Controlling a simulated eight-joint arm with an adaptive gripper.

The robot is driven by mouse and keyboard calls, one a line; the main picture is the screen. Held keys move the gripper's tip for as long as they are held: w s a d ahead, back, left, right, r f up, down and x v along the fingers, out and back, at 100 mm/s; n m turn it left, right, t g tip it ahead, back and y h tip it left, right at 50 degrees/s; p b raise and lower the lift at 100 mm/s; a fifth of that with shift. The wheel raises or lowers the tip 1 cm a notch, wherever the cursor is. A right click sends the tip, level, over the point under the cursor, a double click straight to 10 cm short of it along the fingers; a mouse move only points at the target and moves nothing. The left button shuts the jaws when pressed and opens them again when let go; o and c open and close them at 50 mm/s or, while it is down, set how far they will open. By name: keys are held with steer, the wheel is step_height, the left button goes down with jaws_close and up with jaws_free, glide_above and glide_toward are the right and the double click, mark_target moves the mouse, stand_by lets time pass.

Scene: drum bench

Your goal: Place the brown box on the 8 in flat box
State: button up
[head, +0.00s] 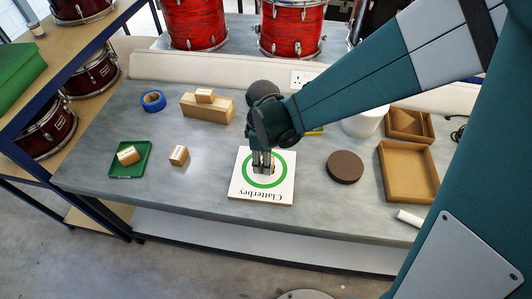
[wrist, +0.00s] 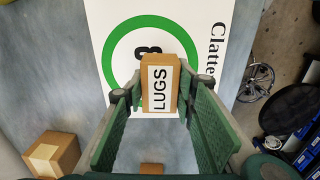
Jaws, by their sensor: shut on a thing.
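The brown box (wrist: 160,62) is a small carton with a white label reading LUGS. My gripper (wrist: 160,92) is shut on it, with a green finger pad on each side. The 8 in flat box (head: 240,192) is white with a green ring and the word Clatterbey, lying flat near the bench's front edge. In the head view my gripper (head: 263,168) is over the ring's middle, and the fingers mostly hide the brown box. In the wrist view the flat box (wrist: 105,25) lies beyond the brown box, which covers part of the printed 8. I cannot tell whether they touch.
Left are a small carton (head: 179,155), a green tray (head: 117,172) holding another carton, blue tape (head: 153,101) and a long box (head: 200,110) with a carton on top. Right are a dark disc (head: 345,167) and an open cardboard tray (head: 408,197). Bench is clear beside the flat box.

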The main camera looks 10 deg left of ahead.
steer(key=shift+f, duration=1.5)
steer(key=shift+f+b, duration=0.2)
steer(key=shift+b, duration=0.15)
steer(key=o, duration=0.9)
steer(key=shift+r, duration=0.15)
steer(key=shift+r+p, duration=1)
steer(key=shift+r, duration=5.05)
